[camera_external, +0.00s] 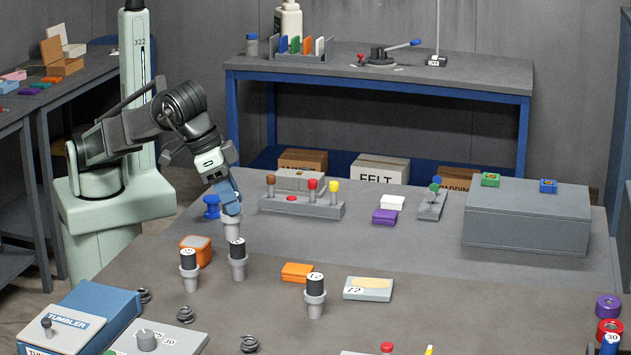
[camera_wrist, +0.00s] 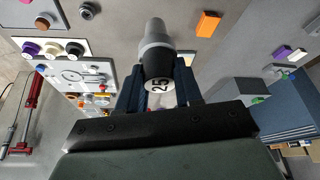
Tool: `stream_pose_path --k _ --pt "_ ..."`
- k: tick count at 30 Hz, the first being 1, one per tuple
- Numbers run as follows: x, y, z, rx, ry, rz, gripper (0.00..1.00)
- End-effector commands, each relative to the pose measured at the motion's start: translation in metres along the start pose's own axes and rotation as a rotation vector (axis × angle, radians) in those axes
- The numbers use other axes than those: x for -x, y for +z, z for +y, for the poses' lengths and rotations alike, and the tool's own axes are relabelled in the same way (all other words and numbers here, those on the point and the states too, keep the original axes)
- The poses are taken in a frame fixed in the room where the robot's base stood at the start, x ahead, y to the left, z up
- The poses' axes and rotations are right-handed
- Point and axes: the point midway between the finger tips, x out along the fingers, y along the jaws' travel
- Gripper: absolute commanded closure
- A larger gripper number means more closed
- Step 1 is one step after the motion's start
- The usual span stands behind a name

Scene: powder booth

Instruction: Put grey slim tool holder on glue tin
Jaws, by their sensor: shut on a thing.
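My gripper (camera_external: 232,210) is shut on a slim tool holder. In the wrist view, my gripper (camera_wrist: 160,82) grips the black section of this holder (camera_wrist: 158,58), marked 25, with its grey tapered part pointing away. In the external view, the grey part of the held holder (camera_external: 233,229) hangs below the fingers, above the left half of the table. No label says glue tin. Candidates are a flat grey case (camera_external: 368,289) with a pale yellow oval, right of centre, and an orange rounded container (camera_external: 196,250) near the gripper. I cannot tell which it is.
Black-topped holders stand upright at the left (camera_external: 190,271), just below the held one (camera_external: 238,261), and at centre (camera_external: 315,296). An orange block (camera_external: 297,272) lies nearby. A lever panel (camera_external: 301,207) and a blue spool (camera_external: 211,207) stand behind. A large grey box (camera_external: 526,220) fills the right.

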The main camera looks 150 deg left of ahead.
Motion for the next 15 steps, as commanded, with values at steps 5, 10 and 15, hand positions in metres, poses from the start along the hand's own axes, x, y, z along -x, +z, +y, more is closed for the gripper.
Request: stream_pose_path --k 5,10,15 --pt "0.033 0.021 -0.079 0.013 -0.003 0.002 1.00" --pt "0.044 0.049 -0.141 0.007 0.000 0.002 1.00" --pt "0.040 0.074 -0.180 -0.014 0.007 0.001 1.00"
